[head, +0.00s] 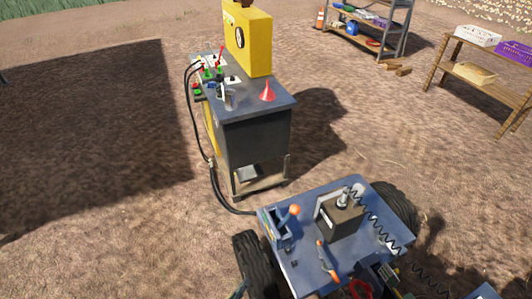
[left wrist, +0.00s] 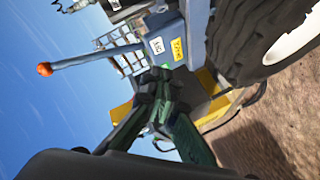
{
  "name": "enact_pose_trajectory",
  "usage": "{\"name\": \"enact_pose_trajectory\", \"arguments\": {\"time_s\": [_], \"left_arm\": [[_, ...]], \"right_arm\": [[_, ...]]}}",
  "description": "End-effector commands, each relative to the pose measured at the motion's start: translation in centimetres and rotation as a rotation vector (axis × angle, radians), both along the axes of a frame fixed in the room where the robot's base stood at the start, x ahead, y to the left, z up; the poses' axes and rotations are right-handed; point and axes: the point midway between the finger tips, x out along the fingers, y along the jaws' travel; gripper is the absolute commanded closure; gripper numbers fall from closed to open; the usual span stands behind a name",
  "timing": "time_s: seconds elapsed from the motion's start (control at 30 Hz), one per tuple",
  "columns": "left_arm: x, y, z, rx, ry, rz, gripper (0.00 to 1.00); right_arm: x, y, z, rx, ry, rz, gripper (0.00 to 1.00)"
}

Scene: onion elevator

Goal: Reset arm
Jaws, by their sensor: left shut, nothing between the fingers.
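My left gripper (left wrist: 155,90) fills the middle of the left wrist view, its green and dark fingers closed together with nothing between them. In the head view only a small part of the left gripper (head: 239,291) shows at the bottom edge, beside the vehicle's left wheel. The wrist view shows it in front of a blue-grey vehicle body with white and yellow labels (left wrist: 178,46). An orange-knobbed lever (left wrist: 44,69) extends to its left there. My right gripper is in neither view.
A vehicle deck (head: 300,262) with levers and a dark box (head: 341,220) lies close ahead, between black wheels (head: 256,262). Open dirt lies left.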

Motion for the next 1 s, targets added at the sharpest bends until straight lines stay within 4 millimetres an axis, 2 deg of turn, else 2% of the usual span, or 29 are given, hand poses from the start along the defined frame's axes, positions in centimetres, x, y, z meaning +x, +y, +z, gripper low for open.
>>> {"name": "enact_pose_trajectory", "arguments": {"time_s": [0.03,0.1,0.17,0.2,0.27,0.37,0.5,0.57,0.7,0.8,0.9,1.0], "left_arm": [[-0.7,1.5,-3.0,0.069,0.039,0.009,1.0],[-2.1,3.9,-7.4,0.178,0.097,0.012,1.0],[-3.7,5.9,-11.0,0.268,0.15,0.01,1.0],[-4.9,7.3,-13.3,0.325,0.188,0.006,1.0],[-7.0,9.4,-16.6,0.41,0.246,-0.003,1.0],[-11.2,12.8,-21.5,0.538,0.347,-0.028,1.0],[-18.2,17.2,-27.5,0.694,0.5,-0.085,1.0],[-21.7,18.9,-29.6,0.752,0.567,-0.117,1.0],[-30.4,22.3,-33.5,0.866,0.727,-0.209,1.0],[-36.0,23.8,-35.1,0.919,0.825,-0.277,1.0],[-40.3,24.8,-35.9,0.951,0.897,-0.332,1.0],[-42.9,25.0,-36.3,0.968,0.938,-0.369,1.0]], "right_arm": [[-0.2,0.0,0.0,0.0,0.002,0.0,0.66],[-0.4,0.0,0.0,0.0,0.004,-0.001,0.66],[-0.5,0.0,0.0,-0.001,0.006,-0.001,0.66],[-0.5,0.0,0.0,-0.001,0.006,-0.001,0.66],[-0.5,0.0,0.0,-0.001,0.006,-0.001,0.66],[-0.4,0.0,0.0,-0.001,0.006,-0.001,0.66],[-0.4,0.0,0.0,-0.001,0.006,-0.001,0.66],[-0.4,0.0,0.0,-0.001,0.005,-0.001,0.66],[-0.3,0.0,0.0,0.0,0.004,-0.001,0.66],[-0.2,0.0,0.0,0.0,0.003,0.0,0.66],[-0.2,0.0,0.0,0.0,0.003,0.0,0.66],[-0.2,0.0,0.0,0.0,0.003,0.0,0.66]]}}
